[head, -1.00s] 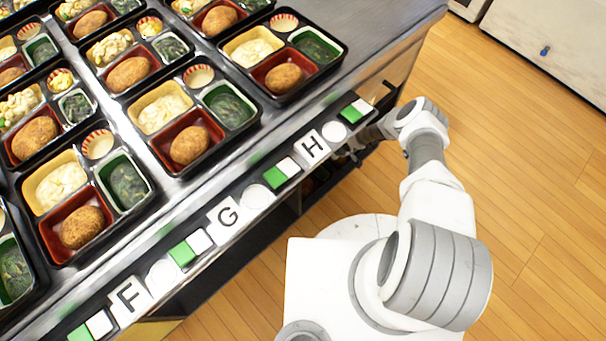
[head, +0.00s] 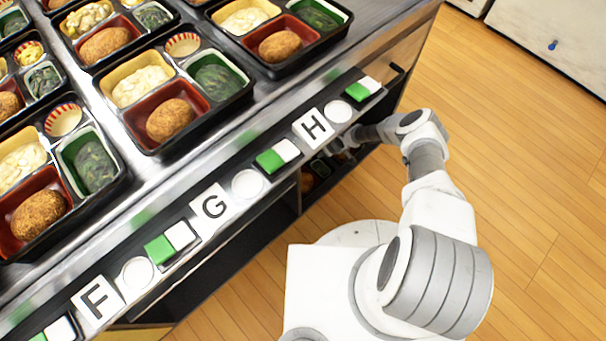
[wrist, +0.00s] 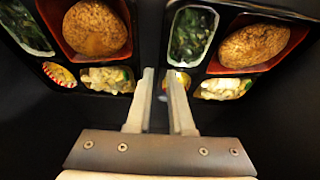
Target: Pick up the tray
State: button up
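In the wrist view, two black trays lie side by side in a dark space. The left tray (wrist: 134,22) holds a brown croquette, greens and a yellowish salad. The right tray (wrist: 200,68) holds a similar set. My gripper (wrist: 161,75) points at the place where the trays adjoin, with its two fingers apart. The fingertips overlap the near tray edges in the picture; I cannot tell if they touch. In the head view, my arm reaches under the counter, and the gripper is mostly hidden there. Part of a tray shows dimly on the shelf below.
The metal counter (head: 390,28) above carries several filled bento trays, including one near the letter H (head: 280,70). Its front edge bears letter labels and green and white blocks. A dark open shelf (head: 250,240) lies below. Wooden floor (head: 530,150) is clear on the right.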

jog(key=shift+b+x, duration=1.4)
jog(key=shift+x, duration=0.25)
grip_shut()
